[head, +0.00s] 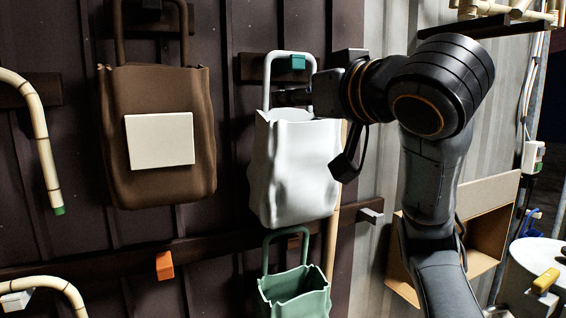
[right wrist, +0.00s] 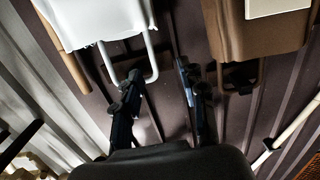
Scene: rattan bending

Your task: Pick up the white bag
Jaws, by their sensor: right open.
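The white bag (head: 293,170) hangs on the dark wall in the middle of the head view, with its white handle loop (head: 268,80) upright above its rim. It also shows at the top left of the right wrist view (right wrist: 95,18). My right gripper (head: 288,97) reaches in from the right, just above the bag's rim at the handle. In the right wrist view its two dark fingers (right wrist: 163,88) are spread apart, and one overlaps the end of the white handle loop (right wrist: 152,62). Contact cannot be told. My left gripper is not in view.
A brown bag (head: 155,90) with a pale square hangs to the left. A green bag (head: 297,290) hangs just below the white one. An orange tab (head: 164,265) sits on the lower rail. A brown open box (head: 487,200) is at the right behind my arm.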

